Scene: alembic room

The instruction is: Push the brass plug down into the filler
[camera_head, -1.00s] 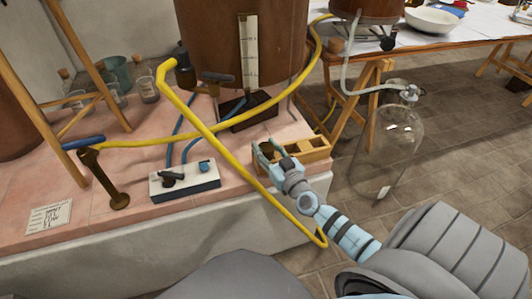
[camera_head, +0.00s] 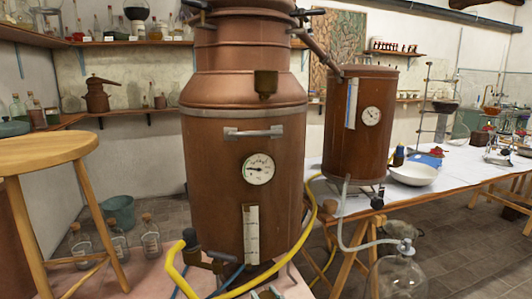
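The filler seems to be the small brass cup-like fitting (camera_head: 265,84) on the front shoulder of the large copper still (camera_head: 222,165). Its opening is hard to see from here, and I cannot make out a separate brass plug in or on it. Only what look like the pale blue-grey tips of my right gripper (camera_head: 267,293) show at the bottom edge, well below the fitting. I cannot tell whether they are open or hold anything. My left gripper is out of view.
A yellow hose (camera_head: 250,284) curves around the still's base. A round gauge (camera_head: 258,169) and a metal handle (camera_head: 254,133) stand out from its front. A smaller copper vessel (camera_head: 345,135) stands to the right, and a wooden stool (camera_head: 40,155) to the left.

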